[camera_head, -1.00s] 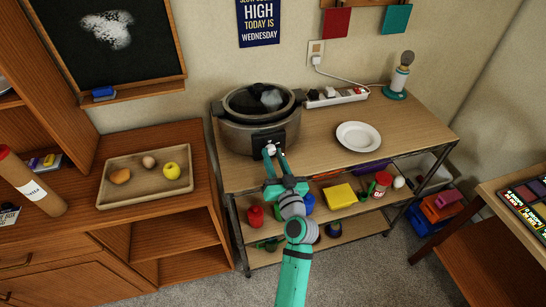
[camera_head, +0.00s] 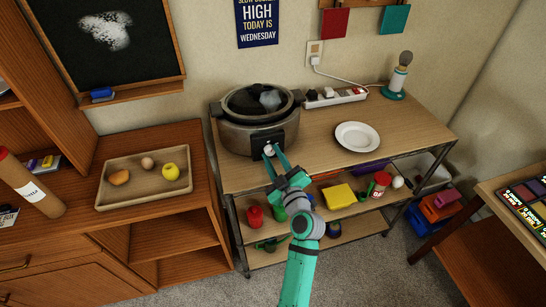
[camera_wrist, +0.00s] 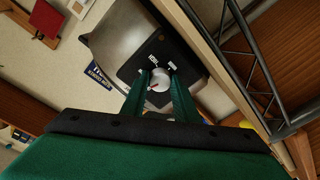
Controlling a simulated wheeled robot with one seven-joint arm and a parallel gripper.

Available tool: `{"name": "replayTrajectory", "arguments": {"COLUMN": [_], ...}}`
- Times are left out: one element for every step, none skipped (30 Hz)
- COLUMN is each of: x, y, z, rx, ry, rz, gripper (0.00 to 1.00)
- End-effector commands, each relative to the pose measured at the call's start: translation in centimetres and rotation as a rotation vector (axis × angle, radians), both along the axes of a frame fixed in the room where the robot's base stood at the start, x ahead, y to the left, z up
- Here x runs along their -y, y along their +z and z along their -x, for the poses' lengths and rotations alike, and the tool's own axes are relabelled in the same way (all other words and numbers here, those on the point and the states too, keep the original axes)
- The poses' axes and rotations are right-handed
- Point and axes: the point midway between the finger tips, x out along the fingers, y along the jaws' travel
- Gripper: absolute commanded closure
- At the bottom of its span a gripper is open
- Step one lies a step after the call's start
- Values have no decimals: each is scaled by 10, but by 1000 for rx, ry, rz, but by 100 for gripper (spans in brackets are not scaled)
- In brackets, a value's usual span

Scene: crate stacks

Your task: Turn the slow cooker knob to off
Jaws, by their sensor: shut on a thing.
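The slow cooker (camera_head: 236,136) is a grey pot with a dark lid and stands at the left end of the wooden table. Its black control panel (camera_head: 260,138) faces me. The round white knob (camera_wrist: 158,88) with a red mark sits on that panel, between my fingertips, in the wrist view. My gripper (camera_head: 270,151) is shut on the knob, one green finger on each side. In the wrist view my gripper (camera_wrist: 160,95) looks rolled relative to the cooker.
A white plate (camera_head: 357,137), a power strip (camera_head: 337,98) and a lamp (camera_head: 398,78) stand on the table (camera_head: 318,142) to the right. A wooden tray (camera_head: 128,192) with food is on the left cabinet. Several items fill the shelf below.

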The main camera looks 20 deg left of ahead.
Motion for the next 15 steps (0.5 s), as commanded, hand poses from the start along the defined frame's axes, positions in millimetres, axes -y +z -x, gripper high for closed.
{"name": "replayTrajectory", "arguments": {"x": [2, 2, 2, 2, 2, 2, 2, 2, 2, 2, 2, 2, 2, 2, 2], "y": [-1, -1, -1, -1, -1, -1, -1, -1, -1, -1, -1, 0, 0, 0, 0], "z": [-1, -1, -1, -1, -1, -1, -1, -1, -1, -1, -1, -1, -1, -1, -1], "rx": [19, 33, 50, 62, 74, 89, 98, 109, 120, 129, 136, 146, 152, 158, 164], "ry": [-2, -3, -4, -3, -3, -3, -3, -3, -3, -3, -3, -3, -3, -3, -4], "rz": [34, 53, 79, 96, 114, 137, 152, 167, 184, 197, 207, 222, 231, 238, 248], "gripper": [95, 95, 95, 95, 95, 95, 95, 95, 95, 95, 95, 95, 95, 95, 95]}}
